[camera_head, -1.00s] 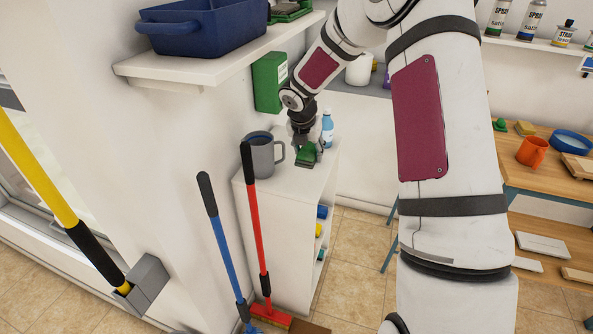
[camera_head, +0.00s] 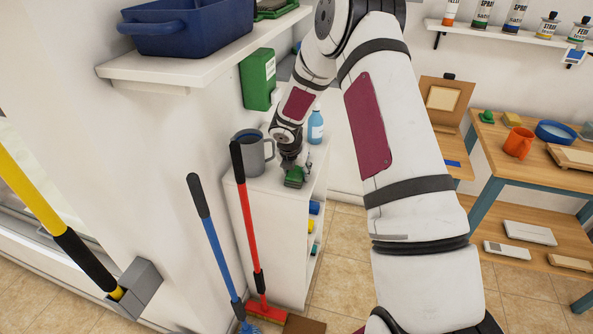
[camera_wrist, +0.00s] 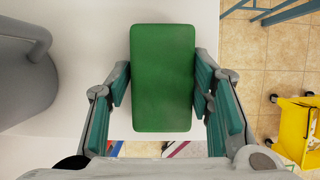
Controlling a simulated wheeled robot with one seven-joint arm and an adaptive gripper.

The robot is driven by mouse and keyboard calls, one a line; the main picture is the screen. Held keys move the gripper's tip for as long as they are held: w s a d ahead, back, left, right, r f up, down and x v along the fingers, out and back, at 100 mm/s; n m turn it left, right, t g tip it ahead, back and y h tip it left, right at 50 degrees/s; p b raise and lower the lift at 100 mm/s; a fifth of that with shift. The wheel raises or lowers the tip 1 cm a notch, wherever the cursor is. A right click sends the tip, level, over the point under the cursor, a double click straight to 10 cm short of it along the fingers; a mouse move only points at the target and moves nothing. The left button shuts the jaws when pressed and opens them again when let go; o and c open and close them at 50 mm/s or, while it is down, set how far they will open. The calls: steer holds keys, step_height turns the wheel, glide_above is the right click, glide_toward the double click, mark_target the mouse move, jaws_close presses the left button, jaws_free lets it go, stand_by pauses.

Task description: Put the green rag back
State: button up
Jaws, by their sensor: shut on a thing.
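The green rag (camera_wrist: 163,78) shows in the wrist view as a flat green rectangle between the two fingers. My gripper (camera_wrist: 163,90) is shut on it, with finger pads along its left and right sides. In the head view the rag (camera_head: 294,177) is at the top of the white cabinet (camera_head: 265,205), right of the grey mug (camera_head: 250,152), below my gripper (camera_head: 290,163). I cannot tell whether the rag touches the cabinet top.
A blue-white bottle (camera_head: 316,128) stands behind the gripper. A green box (camera_head: 258,80) is on the wall under a shelf holding a blue tub (camera_head: 195,27). Red (camera_head: 249,215) and blue (camera_head: 213,245) handles stand before the cabinet. A wooden table (camera_head: 500,145) is at right.

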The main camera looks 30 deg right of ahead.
steer(key=o, duration=1.3)
steer(key=shift+f, duration=0.1)
steer(key=shift+c, duration=0.2)
steer(key=s+a+r+m, duration=0.2)
steer(key=s+r, duration=0.2)
steer(key=r, duration=0.4)
steer(key=s+a+r+m, duration=0.2)
steer(key=s+r+m, duration=0.1)
steer(key=r, duration=0.4)
steer(key=s+a+r+m, duration=0.2)
steer(key=s+r, duration=0.2)
steer(key=r, duration=0.4)
steer(key=s+a+r+m+y, duration=0.1)
steer(key=s+a+r+m, duration=0.2)
steer(key=s+m, duration=0.3)
steer(key=s+a+r+m+t+y, duration=0.1)
steer(key=s+a+r+m, duration=0.2)
steer(key=s+m, duration=0.4)
steer(key=s+a+r+m+t+y, duration=0.1)
steer(key=s+a+r+m, duration=0.3)
steer(key=s, duration=0.9)
steer(key=m, duration=0.3)
steer(key=shift+a, duration=0.25)
